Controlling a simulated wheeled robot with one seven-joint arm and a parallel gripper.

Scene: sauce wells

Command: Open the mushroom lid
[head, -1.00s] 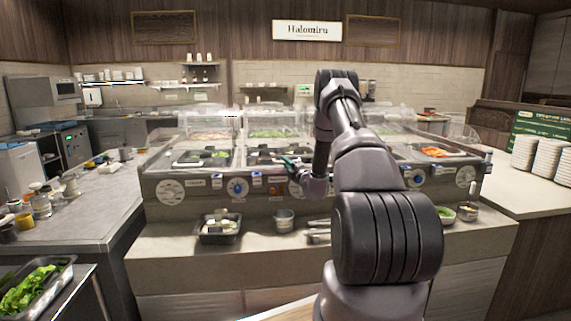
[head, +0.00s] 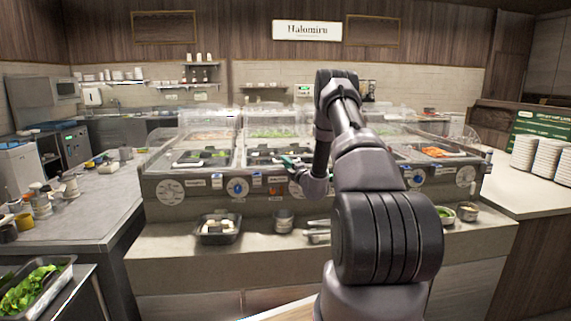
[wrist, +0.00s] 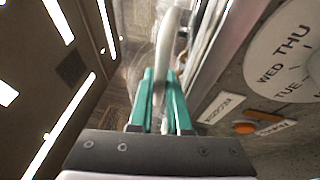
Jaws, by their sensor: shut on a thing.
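My gripper (wrist: 161,82) has teal fingers shut on a pale, curved handle (wrist: 169,42) in the wrist view. The handle seems to belong to a clear lid, but its outline is blurred there. In the head view my gripper (head: 287,161) is at the front edge of the topping counter, by the middle well. Clear lids (head: 269,122) stand along the counter behind it. I cannot read which label marks mushroom. My arm hides part of the wells right of the middle.
The counter front (head: 205,190) carries round dials and small labels. A black tray (head: 218,238) with pale pieces and a metal cup (head: 283,222) stand on the ledge below. Small bowls (head: 467,212) stand at the right. Stacked plates (head: 553,165) are at the far right.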

